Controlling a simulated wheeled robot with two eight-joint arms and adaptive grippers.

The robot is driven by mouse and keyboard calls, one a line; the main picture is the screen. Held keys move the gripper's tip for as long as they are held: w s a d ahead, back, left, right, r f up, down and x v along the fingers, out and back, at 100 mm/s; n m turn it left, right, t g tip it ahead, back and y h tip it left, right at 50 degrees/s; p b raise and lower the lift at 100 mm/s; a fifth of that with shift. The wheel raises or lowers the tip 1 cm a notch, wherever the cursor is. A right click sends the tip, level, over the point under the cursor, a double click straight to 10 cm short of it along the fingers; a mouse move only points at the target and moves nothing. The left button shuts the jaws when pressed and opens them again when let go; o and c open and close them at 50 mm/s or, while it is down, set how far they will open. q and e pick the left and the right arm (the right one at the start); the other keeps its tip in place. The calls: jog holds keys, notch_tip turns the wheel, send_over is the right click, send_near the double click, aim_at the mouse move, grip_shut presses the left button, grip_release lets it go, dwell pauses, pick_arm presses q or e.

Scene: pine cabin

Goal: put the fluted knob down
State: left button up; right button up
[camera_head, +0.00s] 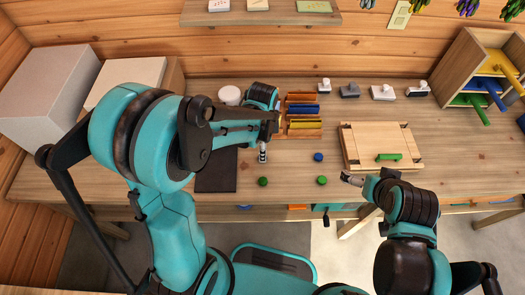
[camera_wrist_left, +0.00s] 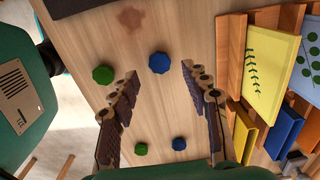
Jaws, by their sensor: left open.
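Several small fluted knobs lie on the wooden table. In the left wrist view a blue knob (camera_wrist_left: 160,63) sits on the tabletop ahead of the gap between my fingers, with a green knob (camera_wrist_left: 103,74) to its left. Another green knob (camera_wrist_left: 141,149) and blue knob (camera_wrist_left: 179,144) are lower in that view. The head view shows a blue knob (camera_head: 318,157) and two green knobs (camera_head: 322,180) (camera_head: 263,181). My left gripper (camera_wrist_left: 160,105) is open and empty above the table; in the head view (camera_head: 263,150) it hides one blue knob. My right gripper (camera_head: 352,178) is near the front edge.
A rack of coloured cards (camera_head: 303,115) stands behind the knobs. A dark mat (camera_head: 216,172) lies left of them and a wooden board with a green handle (camera_head: 388,157) right. Stamps (camera_head: 383,92) stand at the back. Bare table lies between the knobs.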

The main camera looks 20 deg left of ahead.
pick_arm(q)
notch_tip(320, 180, up, 8)
jog(key=p, duration=0.2)
jog(key=s+a+r+n+t, duration=0.4)
jog(key=s+r+n+t, duration=0.3)
jog(key=s+n, duration=0.3)
jog(key=r+n, duration=0.1)
jog(key=n, duration=0.3)
jog(key=shift+s+a+r+n, duration=0.15)
jog(key=shift+a+r+n, duration=0.1)
jog(key=shift+a+n, duration=0.15)
jog(key=shift+f, duration=0.1)
